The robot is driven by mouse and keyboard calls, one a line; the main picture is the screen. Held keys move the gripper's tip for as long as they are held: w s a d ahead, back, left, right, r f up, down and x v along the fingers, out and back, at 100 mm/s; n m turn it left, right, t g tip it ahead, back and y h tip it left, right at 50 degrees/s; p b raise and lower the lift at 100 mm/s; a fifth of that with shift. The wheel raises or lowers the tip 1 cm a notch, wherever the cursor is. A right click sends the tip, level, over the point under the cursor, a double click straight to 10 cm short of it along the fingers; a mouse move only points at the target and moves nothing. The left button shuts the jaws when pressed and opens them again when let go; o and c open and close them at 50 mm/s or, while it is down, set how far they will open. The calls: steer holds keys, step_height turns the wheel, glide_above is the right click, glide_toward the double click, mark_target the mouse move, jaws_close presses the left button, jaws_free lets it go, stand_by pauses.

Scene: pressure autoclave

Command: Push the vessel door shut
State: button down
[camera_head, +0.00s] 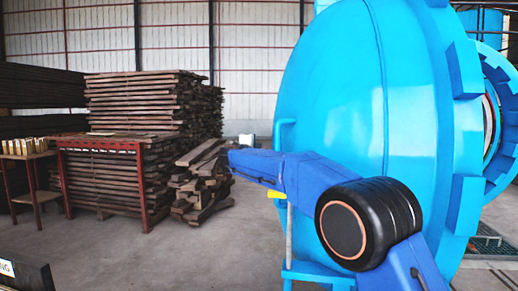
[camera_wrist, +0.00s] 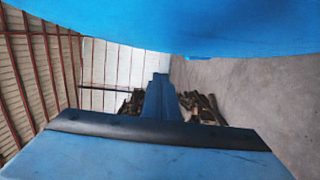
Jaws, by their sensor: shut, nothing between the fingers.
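The vessel door (camera_head: 335,85) is a large bright blue dome with lugs along its right rim. It stands open, apart from the blue vessel ring (camera_head: 498,75) behind it at the right edge. My gripper (camera_head: 233,160) is shut and empty, pointing left across the lower part of the door's outer face. In the wrist view, my gripper (camera_wrist: 161,78) reaches forward as a narrow blue shape. The door (camera_wrist: 190,25) fills the top there, with a visible gap between them. I cannot tell whether my arm touches it. My arm hides part of the door's lower face.
Stacked timber (camera_head: 140,100) stands at the left, with loose planks (camera_head: 203,180) beside it. A yellow-topped post (camera_head: 289,230) stands below my arm. The concrete floor (camera_head: 215,255) at centre-left is clear.

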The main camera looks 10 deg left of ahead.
steer(key=w+d, duration=0.4)
steer(key=w, duration=0.3)
steer(key=shift+w+d, duration=0.25)
steer(key=shift+d, duration=0.15)
steer(key=shift+d+f, duration=0.1)
stand_by(0.3)
